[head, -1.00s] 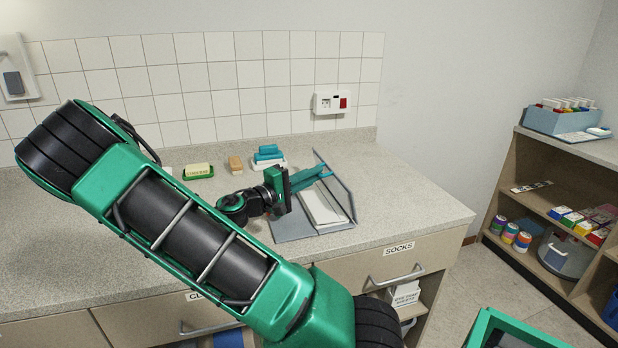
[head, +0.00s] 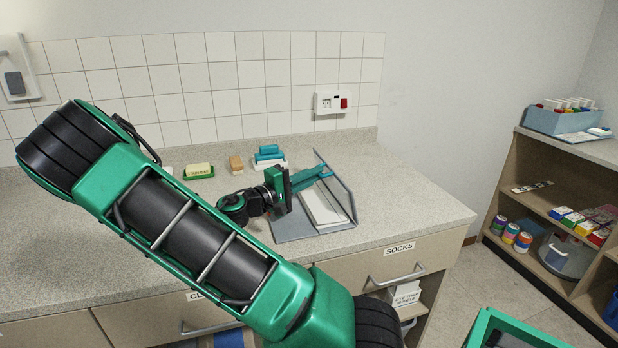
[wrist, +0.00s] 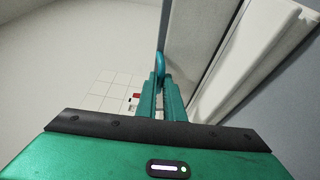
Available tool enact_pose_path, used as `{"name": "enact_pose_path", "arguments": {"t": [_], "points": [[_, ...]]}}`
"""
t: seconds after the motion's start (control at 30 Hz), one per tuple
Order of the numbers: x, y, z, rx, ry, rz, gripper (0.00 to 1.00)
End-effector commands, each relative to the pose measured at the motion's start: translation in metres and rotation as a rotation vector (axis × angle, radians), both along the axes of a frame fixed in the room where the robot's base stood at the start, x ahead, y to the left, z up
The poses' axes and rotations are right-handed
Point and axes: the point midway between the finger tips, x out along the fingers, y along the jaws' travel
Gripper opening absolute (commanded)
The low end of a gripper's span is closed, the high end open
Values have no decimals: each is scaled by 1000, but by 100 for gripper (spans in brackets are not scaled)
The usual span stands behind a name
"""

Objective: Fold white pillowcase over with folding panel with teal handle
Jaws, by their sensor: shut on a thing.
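The white pillowcase (head: 322,207) lies as a narrow flat strip on a grey folding board (head: 290,229) on the counter. A grey folding panel (head: 338,180) stands raised along the board's right side. My gripper (head: 322,174) reaches over the board from the left, with its teal fingers closed on the teal handle (wrist: 160,62). The handle is mostly hidden by the fingers in the head view. In the wrist view the fingers (wrist: 160,95) meet at the handle, and a pale folded strip of the pillowcase (wrist: 245,60) shows to the right.
Behind the board are a teal-and-white brush-like item (head: 268,157), a tan block (head: 236,163) and a green dish with a yellowish bar (head: 198,171). A wall socket (head: 332,103) is above. The counter right of the board is clear. A shelf (head: 545,205) stands at right.

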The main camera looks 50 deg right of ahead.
Motion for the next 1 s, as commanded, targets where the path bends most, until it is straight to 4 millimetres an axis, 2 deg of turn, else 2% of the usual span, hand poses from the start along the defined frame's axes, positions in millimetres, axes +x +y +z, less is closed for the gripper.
{"name": "enact_pose_path", "arguments": {"t": [0.57, 0.6, 0.67, 1.0], "points": [[6, 8, -11, 8, 2, 5, 0], [6, 8, -12, 8, 2, 5, 13], [7, 8, -11, 8, 2, 6, 27], [6, 10, -9, 3, 1, 3, 27]]}}
